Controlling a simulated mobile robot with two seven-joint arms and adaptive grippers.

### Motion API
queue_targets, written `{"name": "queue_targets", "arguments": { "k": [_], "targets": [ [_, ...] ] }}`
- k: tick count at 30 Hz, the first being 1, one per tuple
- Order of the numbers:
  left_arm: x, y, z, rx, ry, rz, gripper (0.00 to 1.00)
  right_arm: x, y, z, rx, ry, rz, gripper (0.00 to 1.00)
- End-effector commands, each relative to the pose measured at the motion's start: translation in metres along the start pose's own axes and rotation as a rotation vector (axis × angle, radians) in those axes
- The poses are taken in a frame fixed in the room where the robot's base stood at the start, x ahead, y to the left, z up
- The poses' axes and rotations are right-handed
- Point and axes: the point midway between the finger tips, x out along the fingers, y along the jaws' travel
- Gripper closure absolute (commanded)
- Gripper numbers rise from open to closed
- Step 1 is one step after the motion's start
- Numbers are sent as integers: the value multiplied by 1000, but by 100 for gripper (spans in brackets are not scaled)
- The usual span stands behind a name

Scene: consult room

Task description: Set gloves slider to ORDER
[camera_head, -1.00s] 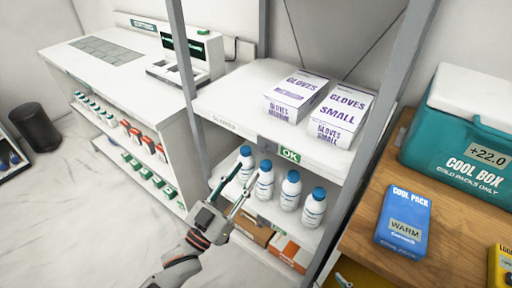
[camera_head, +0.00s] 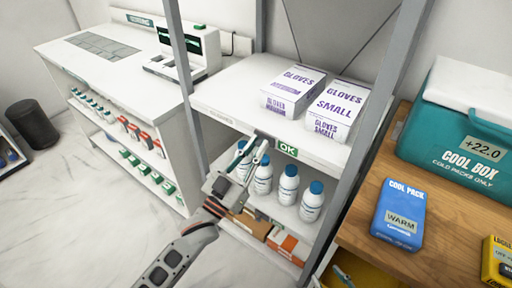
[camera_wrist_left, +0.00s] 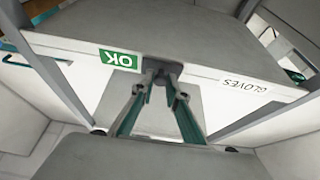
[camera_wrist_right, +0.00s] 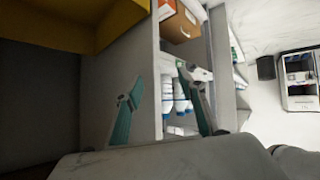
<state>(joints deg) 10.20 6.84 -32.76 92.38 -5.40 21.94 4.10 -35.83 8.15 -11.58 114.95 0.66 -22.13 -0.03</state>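The gloves slider is a dark grey knob (camera_wrist_left: 168,71) on the shelf's front edge. In the left wrist view it sits between the green OK sign (camera_wrist_left: 119,59) and the GLOVES label (camera_wrist_left: 245,90). In the head view it is mostly hidden behind my left gripper (camera_head: 261,145). My left gripper (camera_wrist_left: 158,84) is partly open, with a gap between its fingertips. The tips are at the knob's underside; I cannot tell whether they touch it. My right gripper (camera_wrist_right: 158,82) is open and empty, low beside the shelf unit.
Two glove boxes (camera_head: 293,93) (camera_head: 338,108) stand on the shelf above. White bottles with blue caps (camera_head: 288,185) stand on the shelf below, close to my left gripper. A grey upright post (camera_head: 352,165) rises to its right. A wooden table (camera_head: 440,230) holds a cool box (camera_head: 465,147) and cold pack (camera_head: 400,213).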

Motion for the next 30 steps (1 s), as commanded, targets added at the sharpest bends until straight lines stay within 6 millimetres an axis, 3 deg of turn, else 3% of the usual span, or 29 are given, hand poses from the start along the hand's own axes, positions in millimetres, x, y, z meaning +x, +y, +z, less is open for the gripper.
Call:
{"name": "queue_targets", "arguments": {
  "k": [7, 15, 18, 28, 29, 30],
  "targets": [
    [0, 6, -1, -2, 1, 0, 100, -1, -1, -1, 2, 0, -1, 60],
    [1, 60, -2, -3, 2, 0, 100, -9, -5, -3, 14, -5, -8, 60],
    [0, 71, -1, -1, 1, 0, 100, -10, -7, 2, 16, -15, -11, 60],
    [0, 76, 0, -1, 1, 3, 100, -8, -7, 3, 16, -15, -11, 60],
    [0, 76, 0, -1, 1, 3, 78, -8, -6, 2, 16, -14, -11, 60],
    [0, 77, 0, -1, 1, 3, 69, -8, -6, 1, 16, -11, -10, 60]
  ]
}}
